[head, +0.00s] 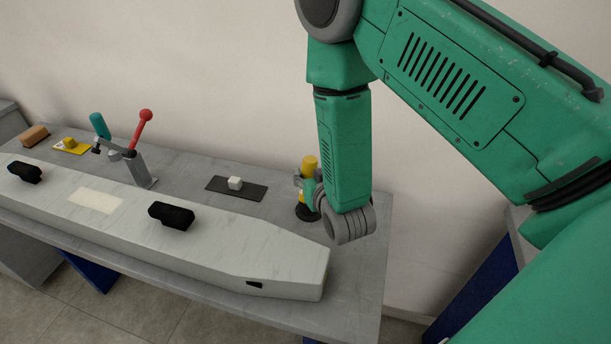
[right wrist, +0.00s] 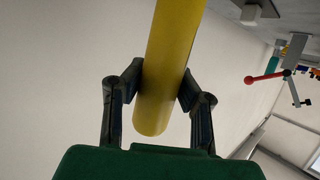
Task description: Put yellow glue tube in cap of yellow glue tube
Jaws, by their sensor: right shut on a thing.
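The yellow glue tube (head: 310,164) is upright near the right end of the bench in the head view. My right gripper (head: 307,183) is shut on it from the side. In the right wrist view the tube (right wrist: 168,70) runs between the two fingertips (right wrist: 161,88), one on each side. A dark round piece (head: 307,212) is at the tube's lower end; it may be the cap or a holder, and I cannot tell whether the tube is seated in it. My left gripper is not in view.
A toggle clamp with a red-knobbed lever (head: 140,128) stands farther left. A long pale grey cover (head: 230,245) with black handles (head: 172,215) lies along the front of the bench (head: 362,245).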

